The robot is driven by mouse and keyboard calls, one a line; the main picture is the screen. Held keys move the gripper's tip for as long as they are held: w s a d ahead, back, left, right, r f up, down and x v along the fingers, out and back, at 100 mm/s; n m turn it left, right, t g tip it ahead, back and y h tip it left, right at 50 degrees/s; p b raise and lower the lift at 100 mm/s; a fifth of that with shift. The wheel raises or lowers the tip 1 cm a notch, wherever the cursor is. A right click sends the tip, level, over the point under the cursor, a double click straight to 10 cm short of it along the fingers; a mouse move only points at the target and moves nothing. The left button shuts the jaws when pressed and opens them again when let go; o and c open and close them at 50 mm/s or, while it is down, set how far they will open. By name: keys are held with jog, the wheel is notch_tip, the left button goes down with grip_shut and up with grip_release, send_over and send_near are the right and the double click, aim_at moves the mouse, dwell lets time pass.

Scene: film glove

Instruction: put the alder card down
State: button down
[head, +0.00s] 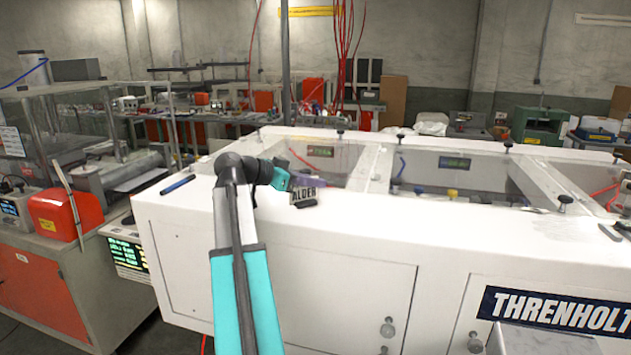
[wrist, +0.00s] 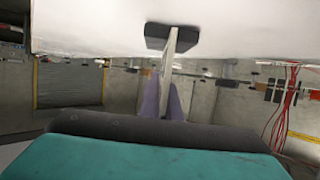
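The alder card (head: 304,194) is a small white card lettered ALDER, standing in a dark foot (head: 307,205) over the white top of the bench. My gripper (head: 311,183) reaches it from the left and behind, its purple fingers partly hidden by the card. In the wrist view, which is upside down, the card (wrist: 172,72) shows edge-on between the two purple fingers, which look closed on it. Its dark foot (wrist: 170,37) lies against the white surface in the picture; I cannot tell whether it touches. The card looks upright.
The white bench (head: 300,235) has clear-covered bays behind the card, with a yellow knob (head: 452,193) in one. A dark blue pen-like stick (head: 177,184) lies on its top at the left. The white ledge right of the card looks mostly free.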

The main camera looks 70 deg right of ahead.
jog(key=shift+f, duration=0.15)
jog(key=c, duration=2)
grip_release()
jog(key=shift+r, duration=0.2)
jog(key=b+v, duration=0.3)
jog(key=v, duration=0.9)
